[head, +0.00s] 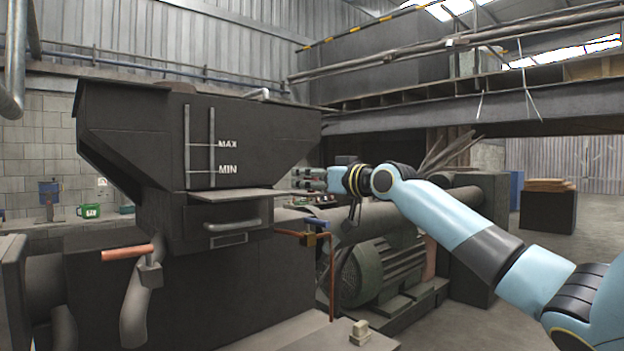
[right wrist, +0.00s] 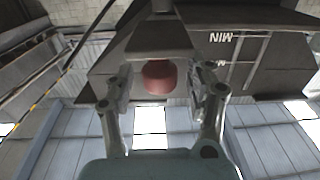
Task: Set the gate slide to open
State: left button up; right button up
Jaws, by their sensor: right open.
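The dark hopper (head: 250,135) with MAX and MIN marks stands left of centre in the head view. Below it is a flat plate (head: 232,195), with a grey bar handle (head: 232,226) on the box under it. My right gripper (head: 298,179) points left at the hopper's lower right side, fingers apart. In the right wrist view, a red knob (right wrist: 158,77) on a dark grey piece shows between the open fingers (right wrist: 158,92), with gaps on both sides. This knob is hidden in the head view; I cannot tell for sure that it belongs to the gate slide. My left gripper is out of view.
A blue-handled valve (head: 317,224) and a ribbed motor (head: 380,272) lie below my right arm. A green mug (head: 89,211) is on the back bench. Open floor lies at the right.

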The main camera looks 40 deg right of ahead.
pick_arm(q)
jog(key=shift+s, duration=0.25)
pick_arm(e)
jog(key=s, duration=0.7)
jog(key=shift+s+d, duration=0.2)
jog(key=shift+d, duration=0.1)
jog(key=shift+f, duration=0.1)
